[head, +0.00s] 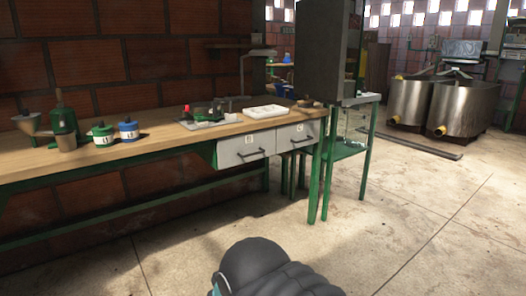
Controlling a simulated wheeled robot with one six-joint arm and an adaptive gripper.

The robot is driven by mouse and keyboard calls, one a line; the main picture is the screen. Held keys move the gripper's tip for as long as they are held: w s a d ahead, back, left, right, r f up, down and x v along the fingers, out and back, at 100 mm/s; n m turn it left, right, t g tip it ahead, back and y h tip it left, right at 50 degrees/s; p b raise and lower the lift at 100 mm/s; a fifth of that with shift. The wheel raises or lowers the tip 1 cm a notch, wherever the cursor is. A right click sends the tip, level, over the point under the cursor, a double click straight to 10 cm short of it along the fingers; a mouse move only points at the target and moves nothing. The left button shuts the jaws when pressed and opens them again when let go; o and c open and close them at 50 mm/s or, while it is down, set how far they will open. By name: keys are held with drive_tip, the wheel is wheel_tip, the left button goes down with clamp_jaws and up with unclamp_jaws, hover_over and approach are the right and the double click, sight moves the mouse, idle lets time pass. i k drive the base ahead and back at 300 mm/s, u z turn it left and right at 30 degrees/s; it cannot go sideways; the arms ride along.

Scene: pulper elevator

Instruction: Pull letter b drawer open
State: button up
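Two light grey drawers hang side by side under the right part of a wooden workbench (150,142). The left drawer (232,156) has a dark bar handle (249,153) and a small label (249,139) that looks like a B, though it is too small to be sure. The right drawer (285,136) has a similar handle and a label that looks like a C. Both drawers look closed. A dark rounded part of my own arm shows at the bottom centre, apart from the bench. My gripper's fingers are not in view.
The bench has green legs and rails (314,180). On it are a white tray (264,112), a green pot (103,134), a blue pot (129,131) and a green grinder (63,123). The concrete floor in front is clear.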

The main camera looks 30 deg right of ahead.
sight(238, 149)
drive_tip(key=z, duration=0.5)
drive_tip(key=i, duration=1.15)
drive_tip(key=z, duration=0.25)
